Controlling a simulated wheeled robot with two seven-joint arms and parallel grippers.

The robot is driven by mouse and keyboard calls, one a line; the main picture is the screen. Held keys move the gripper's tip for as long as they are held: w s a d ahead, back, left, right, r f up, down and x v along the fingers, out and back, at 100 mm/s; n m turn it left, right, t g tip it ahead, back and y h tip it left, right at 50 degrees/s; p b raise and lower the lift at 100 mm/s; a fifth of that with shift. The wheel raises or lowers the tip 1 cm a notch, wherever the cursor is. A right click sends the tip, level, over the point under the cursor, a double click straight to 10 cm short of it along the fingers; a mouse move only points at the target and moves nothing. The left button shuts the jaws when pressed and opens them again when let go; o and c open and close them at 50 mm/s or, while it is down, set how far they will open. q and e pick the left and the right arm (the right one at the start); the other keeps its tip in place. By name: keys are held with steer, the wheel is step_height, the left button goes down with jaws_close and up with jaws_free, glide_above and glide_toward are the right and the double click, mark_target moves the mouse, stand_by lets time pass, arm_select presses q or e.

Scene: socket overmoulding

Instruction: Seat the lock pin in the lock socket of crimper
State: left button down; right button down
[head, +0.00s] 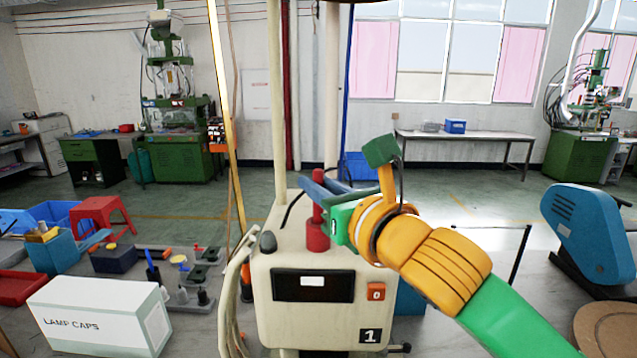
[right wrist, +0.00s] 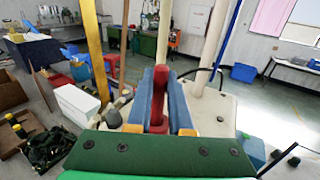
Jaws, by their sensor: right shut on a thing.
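The crimper (head: 320,265) is a cream machine with a dark panel and a "1" label. A red lock pin (head: 317,208) stands upright on its top. The pin's thin shaft rises above a wider red cylinder (head: 317,236), which looks like the lock socket; I cannot tell whether the shaft is inside it or only above it. My right gripper (head: 316,187) has its blue fingers shut on the pin's upper part. The right wrist view also shows the red pin (right wrist: 158,100) between the blue fingers (right wrist: 161,76). My left gripper is not in view.
A dark rounded knob (head: 268,242) stands on the crimper's top at the left. A white "LAMP CAPS" box (head: 100,315), a red stool (head: 103,214) and small parts stand at the left. A blue machine (head: 588,235) stands at the right. Open floor lies behind.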

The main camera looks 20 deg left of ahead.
steer(key=shift+f+b, duration=0.85)
steer(key=shift+f, duration=0.6)
steer(key=c, duration=0.7)
jaws_free()
steer(key=shift+c, duration=0.2)
steer(key=shift+s+d, duration=0.1)
steer(key=shift+d, duration=0.05)
steer(key=b+v, duration=0.3)
steer(key=v, duration=0.4)
steer(key=shift+r, duration=0.1)
